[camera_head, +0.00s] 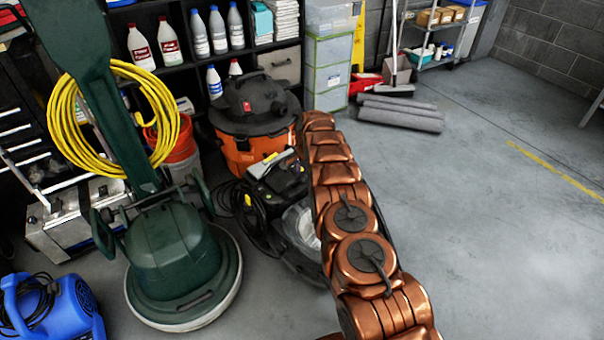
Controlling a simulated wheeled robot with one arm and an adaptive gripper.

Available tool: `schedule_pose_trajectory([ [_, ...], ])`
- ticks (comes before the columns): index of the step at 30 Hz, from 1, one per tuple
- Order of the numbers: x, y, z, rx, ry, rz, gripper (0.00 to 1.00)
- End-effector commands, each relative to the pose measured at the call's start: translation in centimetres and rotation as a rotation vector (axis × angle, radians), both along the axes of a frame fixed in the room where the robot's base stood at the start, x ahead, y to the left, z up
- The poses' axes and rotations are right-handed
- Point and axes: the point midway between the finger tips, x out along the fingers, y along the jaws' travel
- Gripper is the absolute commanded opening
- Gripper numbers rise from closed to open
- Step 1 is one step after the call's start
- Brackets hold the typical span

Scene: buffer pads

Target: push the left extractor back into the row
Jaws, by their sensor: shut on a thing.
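A low black machine (283,180) with a clear tank (300,225) and a grey-and-yellow top part looks like an extractor. It stands on the floor at the middle, left of my copper arm, which hides its right side. A black cable or hose lies coiled at its left. I see no second machine like it, so I cannot tell whether it is the left one. My arm reaches from the bottom right up to the middle. My gripper cannot be made out; the arm's far end shows only copper links.
An orange-and-black drum vacuum (256,120) stands behind the black machine, before the shelves. A green floor buffer (178,255) with a yellow cable stands left, a blue blower (52,305) at bottom left. Grey rolls (400,113) lie at the back. The right floor is clear.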

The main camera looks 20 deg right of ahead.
Motion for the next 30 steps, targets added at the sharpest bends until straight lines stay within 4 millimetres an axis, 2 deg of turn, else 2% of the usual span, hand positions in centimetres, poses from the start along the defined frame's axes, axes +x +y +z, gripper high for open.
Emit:
schedule_pose_trajectory([
  [2,0.6,0.2,0.3,-0.001,-0.019,0.001,0.0],
  [3,0.6,0.2,0.3,-0.001,-0.02,0.002,0.29],
  [9,0.5,0.1,0.3,-0.001,-0.017,0.0,0.5],
  [20,0.3,-0.2,0.4,-0.001,-0.011,-0.002,0.51],
  [30,-0.1,-0.4,3.2,0.001,-0.013,-0.002,0.51],
])
